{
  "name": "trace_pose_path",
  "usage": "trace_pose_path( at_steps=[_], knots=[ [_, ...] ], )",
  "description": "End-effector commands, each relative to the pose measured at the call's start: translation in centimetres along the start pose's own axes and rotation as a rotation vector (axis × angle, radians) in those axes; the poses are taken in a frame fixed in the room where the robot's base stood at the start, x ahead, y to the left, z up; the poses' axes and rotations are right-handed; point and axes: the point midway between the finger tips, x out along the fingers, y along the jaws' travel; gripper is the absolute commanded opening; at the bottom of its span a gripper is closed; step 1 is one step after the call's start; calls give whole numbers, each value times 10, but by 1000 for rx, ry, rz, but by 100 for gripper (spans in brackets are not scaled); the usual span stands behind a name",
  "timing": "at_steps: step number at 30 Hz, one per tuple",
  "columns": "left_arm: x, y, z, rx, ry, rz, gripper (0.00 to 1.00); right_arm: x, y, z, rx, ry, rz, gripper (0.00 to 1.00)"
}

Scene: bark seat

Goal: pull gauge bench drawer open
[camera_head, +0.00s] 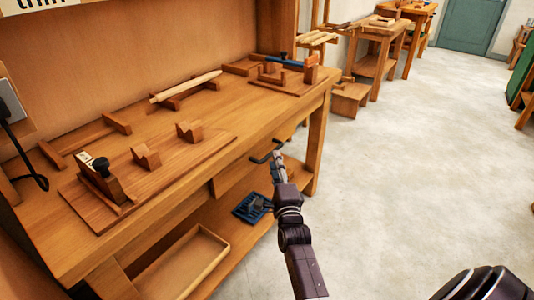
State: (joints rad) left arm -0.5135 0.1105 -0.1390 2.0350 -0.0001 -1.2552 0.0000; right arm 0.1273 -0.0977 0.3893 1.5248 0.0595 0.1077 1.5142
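The gauge bench (222,120) is a wooden workbench along the wall on the left. Its drawer (232,175) is set under the top near the right end, and its front looks about level with the bench's front. A dark bar handle (264,152) sticks out from the drawer.
A wooden board (150,178) with blocks and a black-knobbed gauge lies on the bench top. A blue tray (252,207) and a shallow wooden tray (185,265) are on the lower shelf. The pale floor (420,160) to the right is clear.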

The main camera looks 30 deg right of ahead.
Motion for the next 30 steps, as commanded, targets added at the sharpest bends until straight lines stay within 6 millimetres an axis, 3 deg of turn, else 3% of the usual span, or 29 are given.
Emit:
trace_pose_path(
  at_steps=[3, 9, 20, 28, 30],
  knots=[
    [-10, -1, -4, -1, 8, -1, 40, 21, 1, 0, -1, 0, -1, 27],
    [-27, -2, -8, -2, 17, -3, 40, 45, 2, 0, -2, 0, 1, 27],
    [-33, -2, -9, -3, 19, -3, 40, 52, 1, 0, -3, -1, 3, 27],
    [-33, -2, -9, -3, 19, -3, 40, 52, 1, 0, -3, -1, 3, 1],
    [-33, -2, -9, -3, 19, -3, 40, 52, 1, 0, -3, -1, 3, 0]
  ],
)
